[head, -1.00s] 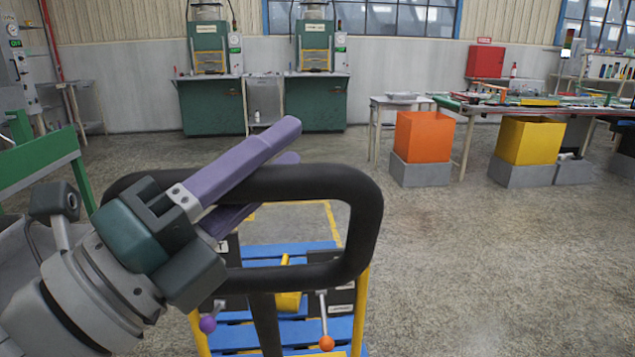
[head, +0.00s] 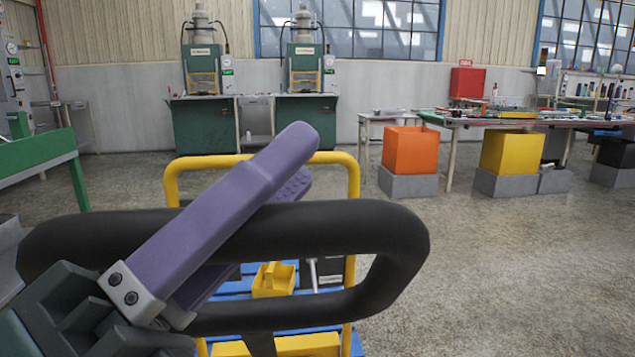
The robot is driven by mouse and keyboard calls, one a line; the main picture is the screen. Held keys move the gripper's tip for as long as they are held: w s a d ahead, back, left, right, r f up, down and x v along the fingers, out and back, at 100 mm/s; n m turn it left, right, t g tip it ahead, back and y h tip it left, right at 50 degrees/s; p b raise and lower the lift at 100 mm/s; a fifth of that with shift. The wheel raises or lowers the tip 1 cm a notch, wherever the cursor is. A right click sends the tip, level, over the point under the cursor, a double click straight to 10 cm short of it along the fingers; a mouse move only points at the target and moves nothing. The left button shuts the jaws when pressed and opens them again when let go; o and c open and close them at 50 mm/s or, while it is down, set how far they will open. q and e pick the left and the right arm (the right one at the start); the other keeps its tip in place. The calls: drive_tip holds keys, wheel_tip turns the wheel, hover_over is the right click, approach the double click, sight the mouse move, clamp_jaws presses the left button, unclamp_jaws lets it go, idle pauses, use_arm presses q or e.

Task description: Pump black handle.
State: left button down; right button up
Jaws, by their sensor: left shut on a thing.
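The black handle (head: 350,228) is a thick rounded loop across the lower middle of the head view. My left gripper (head: 292,165) comes in from the lower left, with its two purple fingers shut around the loop's upper bar. One finger passes in front of the bar, and the other shows partly behind it. The loop's lower bar and stem run down out of the bottom of the view. My right gripper is not in view.
Behind the handle is a yellow tube frame (head: 352,180) over blue slats with a small yellow block (head: 272,280). An orange bin (head: 410,150) and a yellow bin (head: 510,152) stand further back. The floor on the right is clear.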

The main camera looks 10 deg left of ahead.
use_arm(q)
drive_tip(key=shift+r, duration=0.1)
drive_tip(key=c, duration=0.6)
unclamp_jaws()
drive_tip(key=b+v, duration=0.2)
drive_tip(key=v, duration=0.8)
